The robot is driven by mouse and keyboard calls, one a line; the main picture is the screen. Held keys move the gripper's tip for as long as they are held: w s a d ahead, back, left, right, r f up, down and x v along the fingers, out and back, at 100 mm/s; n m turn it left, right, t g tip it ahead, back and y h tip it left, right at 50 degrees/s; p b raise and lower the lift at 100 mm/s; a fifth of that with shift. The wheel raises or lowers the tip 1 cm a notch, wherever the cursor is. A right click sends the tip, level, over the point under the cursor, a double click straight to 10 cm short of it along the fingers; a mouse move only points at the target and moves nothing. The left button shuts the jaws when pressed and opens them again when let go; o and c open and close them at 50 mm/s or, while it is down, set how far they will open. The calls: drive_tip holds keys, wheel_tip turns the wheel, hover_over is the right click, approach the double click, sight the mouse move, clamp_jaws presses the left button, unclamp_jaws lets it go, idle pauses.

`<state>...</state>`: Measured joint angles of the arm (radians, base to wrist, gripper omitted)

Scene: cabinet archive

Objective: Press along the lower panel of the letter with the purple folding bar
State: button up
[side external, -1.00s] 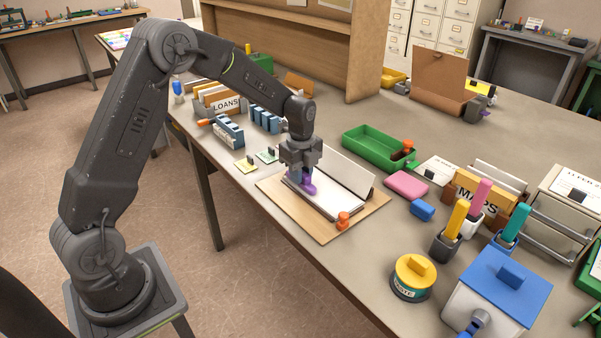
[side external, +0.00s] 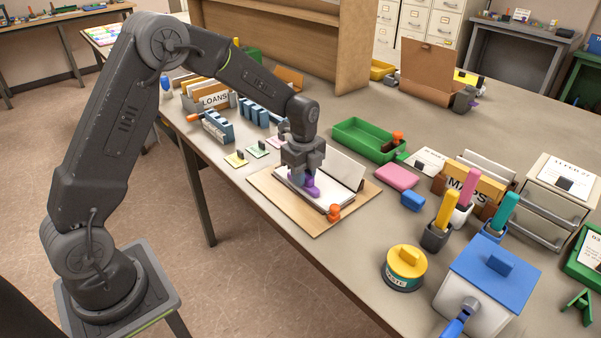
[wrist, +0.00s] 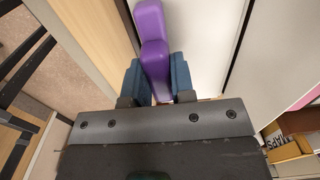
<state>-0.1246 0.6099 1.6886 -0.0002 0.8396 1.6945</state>
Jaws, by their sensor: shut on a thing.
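My gripper (side external: 300,180) is shut on the purple folding bar (side external: 309,190), low over the white letter. The letter's lower panel (side external: 324,204) lies flat on a tan board (side external: 270,191), and its other panel (side external: 345,169) stands up, tilted, along the far side. In the wrist view the bar (wrist: 152,38) sticks out between the two bluish fingers (wrist: 157,82), with the white lower panel (wrist: 197,30) beside it. The bar seems to rest on the panel, but I cannot tell how firmly.
An orange knobbed piece (side external: 334,213) stands at the near right end of the letter. A green tray (side external: 362,145), a pink block (side external: 397,177) and a blue block (side external: 412,201) lie to the right. Small coloured cards (side external: 257,151) lie to the left.

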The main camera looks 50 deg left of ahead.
sight(317, 191)
drive_tip(key=shift+d+r, duration=0.15)
drive_tip(key=shift+d, duration=2.35)
wheel_tip(317, 191, up, 8)
idle(0.8)
